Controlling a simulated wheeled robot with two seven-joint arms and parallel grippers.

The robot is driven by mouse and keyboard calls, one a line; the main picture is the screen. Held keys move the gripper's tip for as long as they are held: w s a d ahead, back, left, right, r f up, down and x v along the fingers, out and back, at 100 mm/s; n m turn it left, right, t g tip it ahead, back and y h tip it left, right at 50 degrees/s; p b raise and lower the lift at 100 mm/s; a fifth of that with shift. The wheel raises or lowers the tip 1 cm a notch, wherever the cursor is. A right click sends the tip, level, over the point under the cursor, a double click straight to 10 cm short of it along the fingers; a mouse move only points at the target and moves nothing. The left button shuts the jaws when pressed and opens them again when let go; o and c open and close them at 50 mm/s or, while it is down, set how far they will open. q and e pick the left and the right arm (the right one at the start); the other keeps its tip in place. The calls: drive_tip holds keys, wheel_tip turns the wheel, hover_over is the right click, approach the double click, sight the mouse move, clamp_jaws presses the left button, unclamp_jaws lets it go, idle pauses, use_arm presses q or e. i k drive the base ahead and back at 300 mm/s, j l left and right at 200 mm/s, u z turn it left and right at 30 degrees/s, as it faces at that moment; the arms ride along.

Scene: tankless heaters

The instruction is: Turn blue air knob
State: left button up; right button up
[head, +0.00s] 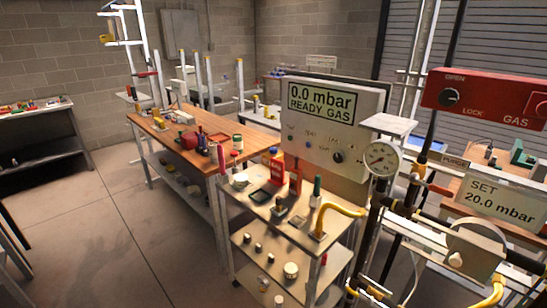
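A grey control panel (318,128) stands at the centre right, with a screen reading "0.0 mbar READY GAS". A small dark knob (338,157) sits on its lower face, with small labels too blurred to read. A red box (490,98) at the right is labelled GAS, with a black knob (449,97) between the words OPEN and LOCK. I cannot make out a knob that is clearly blue and marked air. Neither of my grippers is in view.
A metal cart (262,200) with small parts stands in front of the panel. A pressure gauge (382,158), pipes and a sign (500,200) reading "SET 20.0 mbar" crowd the right. A wooden-topped bench (165,137) stands behind. The floor (110,230) at the left is clear.

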sight(272, 149)
drive_tip(key=i+j+z, duration=0.25)
drive_tip(key=j+z, duration=0.15)
drive_tip(key=j, duration=0.2)
drive_tip(key=i+j+z, duration=0.2)
drive_tip(key=j+z, duration=0.2)
drive_tip(key=j, duration=0.25)
drive_tip(key=i+j+z, duration=0.1)
drive_tip(key=j+z, duration=0.3)
drive_tip(key=j, duration=0.3)
drive_tip(key=j+z, duration=0.4)
drive_tip(key=j, duration=0.3)
drive_tip(key=k+j+z, duration=0.15)
drive_tip(key=j+z, duration=0.25)
drive_tip(key=j, duration=0.3)
drive_tip(key=k+j+z, duration=0.2)
drive_tip(key=j+z, duration=0.2)
drive_tip(key=j, duration=0.3)
